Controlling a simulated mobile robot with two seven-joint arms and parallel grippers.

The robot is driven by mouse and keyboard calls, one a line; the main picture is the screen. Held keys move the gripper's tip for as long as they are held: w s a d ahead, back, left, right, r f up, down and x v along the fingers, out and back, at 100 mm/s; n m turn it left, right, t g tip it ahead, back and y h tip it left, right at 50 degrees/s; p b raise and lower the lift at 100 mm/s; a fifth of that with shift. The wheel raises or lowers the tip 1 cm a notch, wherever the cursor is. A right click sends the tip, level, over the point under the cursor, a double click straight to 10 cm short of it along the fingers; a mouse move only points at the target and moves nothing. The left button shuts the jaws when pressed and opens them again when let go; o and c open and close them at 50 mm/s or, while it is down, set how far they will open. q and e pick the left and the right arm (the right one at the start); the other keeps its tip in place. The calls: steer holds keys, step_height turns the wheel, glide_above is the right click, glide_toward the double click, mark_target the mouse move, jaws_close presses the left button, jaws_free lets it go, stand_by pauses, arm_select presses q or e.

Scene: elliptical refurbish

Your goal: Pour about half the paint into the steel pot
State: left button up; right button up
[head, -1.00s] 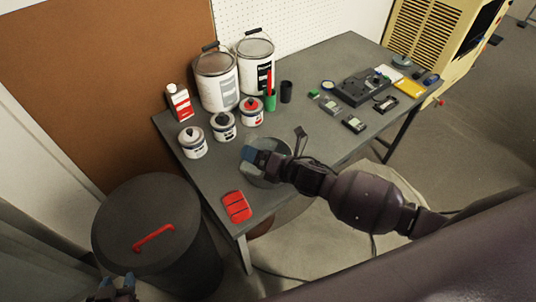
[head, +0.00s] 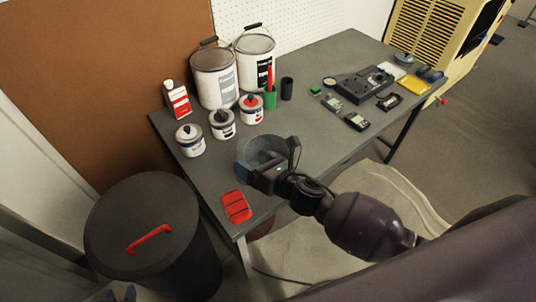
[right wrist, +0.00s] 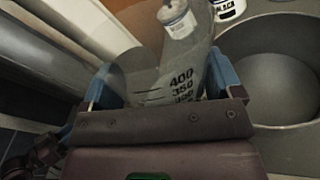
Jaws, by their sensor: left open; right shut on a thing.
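The steel pot (head: 266,146) is a round grey vessel near the table's front edge; my right gripper partly covers it in the head view. In the right wrist view the pot (right wrist: 285,80) stands to the right, its inside grey. My right gripper (head: 246,170) is shut on a clear measuring beaker (right wrist: 178,85) with dark marks such as 400 and 350. The beaker is beside the pot in the wrist view. I cannot make out the paint level in it. My left gripper (head: 122,294) barely shows at the bottom edge, away from the table, open.
Small paint cans (head: 222,125) and two large buckets (head: 214,78) stand behind the pot. A red-white bottle (head: 177,98) is at the back left. A red item (head: 236,207) lies near the front corner. Electronics (head: 362,88) lie to the right. A lidded dark bin (head: 145,225) stands left.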

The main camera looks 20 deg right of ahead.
steer(key=shift+s+a+n, duration=0.15)
steer(key=shift+n, duration=0.15)
steer(key=shift+s+a+r+n, duration=0.15)
steer(key=shift+s+n, duration=0.05)
steer(key=shift+n, duration=0.2)
steer(key=shift+s+a+n+t+b, duration=0.1)
steer(key=shift+s+n+t+b, duration=0.05)
steer(key=shift+n+t+b, duration=0.2)
steer(key=shift+s+a+n+b, duration=0.25)
steer(key=shift+n+b, duration=0.3)
steer(key=shift+b, duration=0.15)
arm_select(q)
steer(key=shift+w+d+f, duration=0.1)
steer(key=shift+f, duration=1.2)
arm_select(e)
steer(key=shift+n+y, duration=0.3)
